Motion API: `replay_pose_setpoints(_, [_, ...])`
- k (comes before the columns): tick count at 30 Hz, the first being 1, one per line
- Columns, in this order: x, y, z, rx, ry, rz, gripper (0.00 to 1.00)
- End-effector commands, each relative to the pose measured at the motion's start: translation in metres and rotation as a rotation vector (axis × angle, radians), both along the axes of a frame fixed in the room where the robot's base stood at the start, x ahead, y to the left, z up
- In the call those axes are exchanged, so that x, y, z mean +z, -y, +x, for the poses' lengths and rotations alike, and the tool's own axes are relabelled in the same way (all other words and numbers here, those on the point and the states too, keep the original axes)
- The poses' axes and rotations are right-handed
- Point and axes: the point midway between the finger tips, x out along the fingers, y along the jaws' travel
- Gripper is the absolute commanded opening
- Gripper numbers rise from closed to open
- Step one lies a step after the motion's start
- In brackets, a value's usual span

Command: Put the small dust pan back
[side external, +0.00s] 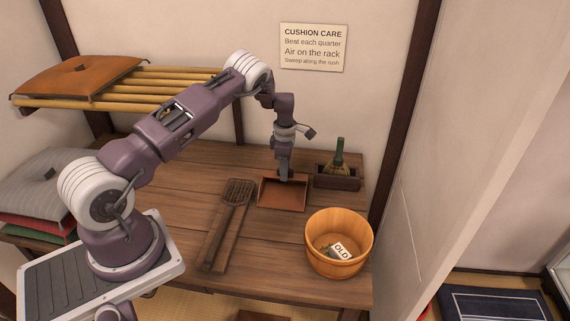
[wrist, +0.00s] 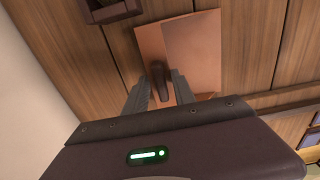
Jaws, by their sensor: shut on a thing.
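The small dust pan (side external: 283,196) is a reddish-brown, shallow pan at the back of the wooden worktop, left of the dark brush box. In the wrist view the dust pan (wrist: 197,50) has a dark upright handle between my two fingers. My gripper (side external: 285,178) points down over the pan and is shut on its handle; it also shows in the wrist view (wrist: 160,90). I cannot tell whether the pan rests on the boards or hangs just above them.
A wooden tub (side external: 338,225) with an "OLD" tag stands front right. A bamboo rack (side external: 150,103) bears an orange cushion (side external: 80,75). Stacked cushions (side external: 45,180) sit far left.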

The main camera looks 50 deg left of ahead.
Motion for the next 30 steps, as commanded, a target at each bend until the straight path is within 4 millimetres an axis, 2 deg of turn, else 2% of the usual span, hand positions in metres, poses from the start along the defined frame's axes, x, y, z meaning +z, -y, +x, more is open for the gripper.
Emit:
replay_pose_setpoints(8, [-0.001,0.0,0.0,0.0,0.0,0.0,0.0])
replay_pose_setpoints(9, [-0.001,0.0,0.0,0.0,0.0,0.0,0.35])
replay_pose_setpoints(12, [-0.001,0.0,0.0,0.0,0.0,0.0,0.55])
replay_pose_setpoints(13, [-0.001,0.0,0.0,0.0,0.0,0.0,0.57])
replay_pose_setpoints(22, [0.002,0.0,0.0,-0.001,0.0,0.0,0.57])
replay_pose_setpoints(30, [0.054,0.0,0.001,-0.001,0.002,0.001,0.57])
